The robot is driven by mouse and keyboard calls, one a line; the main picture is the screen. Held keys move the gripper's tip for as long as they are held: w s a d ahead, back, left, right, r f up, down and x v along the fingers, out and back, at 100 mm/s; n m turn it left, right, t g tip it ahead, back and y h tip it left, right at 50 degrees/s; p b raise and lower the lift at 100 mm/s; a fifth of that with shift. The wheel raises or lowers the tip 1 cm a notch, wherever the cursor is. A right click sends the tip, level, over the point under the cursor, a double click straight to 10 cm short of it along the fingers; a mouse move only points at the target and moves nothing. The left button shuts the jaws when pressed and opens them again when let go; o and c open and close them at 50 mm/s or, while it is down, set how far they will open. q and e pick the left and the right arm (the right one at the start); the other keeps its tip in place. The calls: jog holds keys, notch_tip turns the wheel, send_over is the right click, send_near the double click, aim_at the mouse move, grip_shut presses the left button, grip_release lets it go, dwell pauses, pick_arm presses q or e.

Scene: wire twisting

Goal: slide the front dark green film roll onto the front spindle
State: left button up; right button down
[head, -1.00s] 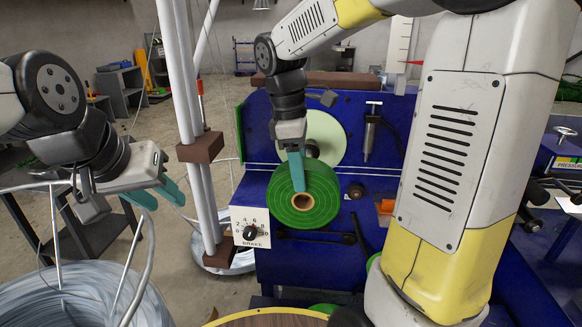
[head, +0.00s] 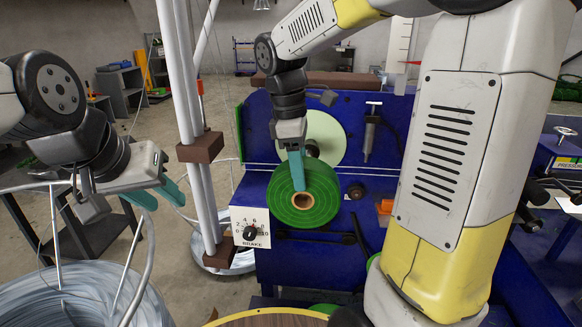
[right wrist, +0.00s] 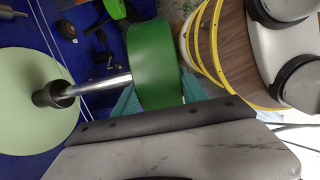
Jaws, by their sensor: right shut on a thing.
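The dark green film roll (head: 318,208), with a brown core, is upright with its face toward the head camera. My right gripper (head: 297,172) is shut on its upper rim; teal fingers show either side of the roll (right wrist: 155,65) in the right wrist view. Behind it is a pale green disc (head: 325,130) with a dark hub. In the right wrist view, the silver spindle (right wrist: 100,83) runs from the disc's hub to the roll's near side; whether its tip is inside the core is hidden. My left gripper (head: 157,197) is open and empty at the left.
The blue machine panel (head: 258,125) stands behind the roll, with a brake dial plate (head: 250,228) at lower left. White vertical posts (head: 188,80) stand between my grippers. A wire coil (head: 90,295) is at lower left. A yellow-edged wooden drum (right wrist: 230,50) is close to the roll.

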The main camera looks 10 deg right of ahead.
jog(key=shift+w+d, duration=0.8)
jog(key=shift+w, duration=1.95)
jog(key=shift+w+d, duration=0.8)
jog(key=shift+w, duration=1.9)
jog(key=shift+w+d, duration=0.8)
jog(key=shift+w, duration=1.95)
jog(key=c, duration=0.6)
grip_release()
jog(key=shift+o, duration=0.2)
